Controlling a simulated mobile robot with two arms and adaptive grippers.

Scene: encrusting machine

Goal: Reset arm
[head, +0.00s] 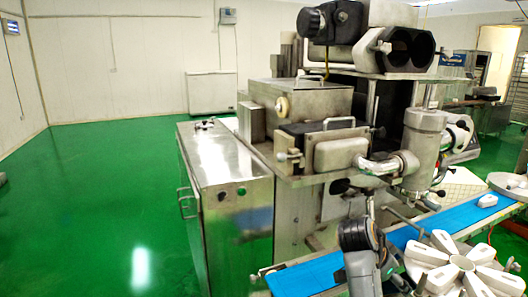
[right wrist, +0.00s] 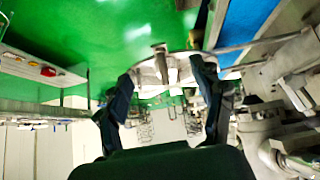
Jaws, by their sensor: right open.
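My right gripper (right wrist: 161,72) shows in the right wrist view with its two dark fingers spread apart and nothing held between them. Beyond the fingertips is a pale, spoked round part, which looks like the white rotary disc (head: 460,262) at the lower right of the head view. I cannot tell how far the fingers are from it. A dark arm part, apparently mine, stands at the bottom centre of the head view in front of the blue belt. My left gripper is not in view.
The steel encrusting machine (head: 290,140) fills the middle of the head view, with a steel cabinet (head: 228,200) on its left. A blue conveyor belt (head: 440,222) runs across the lower right, bearing a small white piece (head: 487,200). Green floor (head: 95,200) lies clear at left.

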